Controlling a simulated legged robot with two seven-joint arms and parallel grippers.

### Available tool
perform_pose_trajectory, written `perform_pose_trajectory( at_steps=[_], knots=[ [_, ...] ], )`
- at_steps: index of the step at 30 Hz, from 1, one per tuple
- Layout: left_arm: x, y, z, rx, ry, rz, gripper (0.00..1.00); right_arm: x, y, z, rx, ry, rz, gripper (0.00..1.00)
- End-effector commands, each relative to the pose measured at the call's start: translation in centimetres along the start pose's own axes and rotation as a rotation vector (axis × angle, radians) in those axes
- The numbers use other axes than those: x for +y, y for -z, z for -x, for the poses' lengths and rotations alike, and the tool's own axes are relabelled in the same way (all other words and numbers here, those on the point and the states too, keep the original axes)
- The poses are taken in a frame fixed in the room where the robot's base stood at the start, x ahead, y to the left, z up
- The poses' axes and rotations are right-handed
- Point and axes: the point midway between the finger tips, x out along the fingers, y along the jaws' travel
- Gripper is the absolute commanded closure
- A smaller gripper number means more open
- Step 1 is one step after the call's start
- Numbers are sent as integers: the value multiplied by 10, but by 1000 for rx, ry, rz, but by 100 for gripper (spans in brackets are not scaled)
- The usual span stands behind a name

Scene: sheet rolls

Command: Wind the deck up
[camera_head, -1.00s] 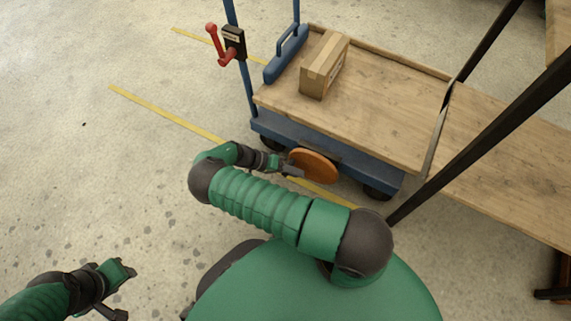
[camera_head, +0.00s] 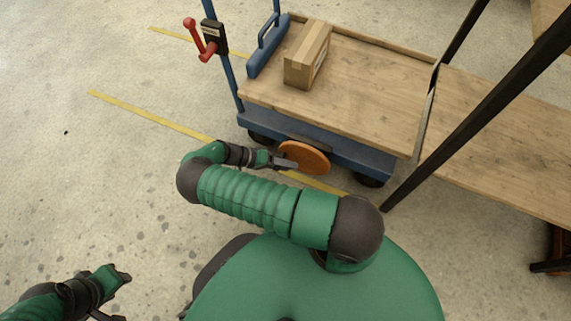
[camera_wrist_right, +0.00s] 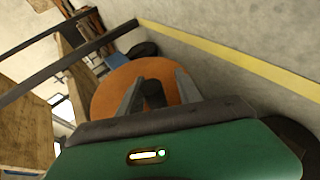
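The cart's wooden deck (camera_head: 375,95) carries a cardboard box (camera_head: 307,54) near its left end. An orange handwheel (camera_head: 304,157) sits on the near side of the blue cart base. My right gripper (camera_head: 287,161) is at the wheel's left part. In the right wrist view, the gripper (camera_wrist_right: 160,92) has its fingers apart on either side of a dark knob (camera_wrist_right: 152,95), in front of the orange wheel (camera_wrist_right: 110,90). A gap shows between the knob and the right finger. My left gripper (camera_head: 122,296) is open and empty over the floor at lower left.
A red lever (camera_head: 197,38) is on the cart's blue post. A wooden bench top (camera_head: 500,140) stands right of the deck, with a narrow metal strip (camera_head: 425,125) between them. A dark slanted bar (camera_head: 480,110) crosses there. The floor at left is clear.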

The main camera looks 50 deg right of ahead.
Motion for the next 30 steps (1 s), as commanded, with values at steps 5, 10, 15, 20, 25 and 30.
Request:
perform_pose_trajectory(
  at_steps=[5,10,15,20,25,30],
  knots=[
    [0,0,1,0,0,0,64,1,0,1,-1,-2,0,59],
    [0,2,10,0,0,0,64,3,1,22,0,0,2,59],
    [0,6,24,0,0,0,64,3,1,69,0,3,2,59],
    [0,7,31,0,0,0,64,1,1,116,1,3,1,59],
    [0,7,29,0,0,0,64,-3,0,152,0,1,2,59],
    [0,6,28,0,0,0,64,-2,0,167,-1,-1,1,59]
  ],
)
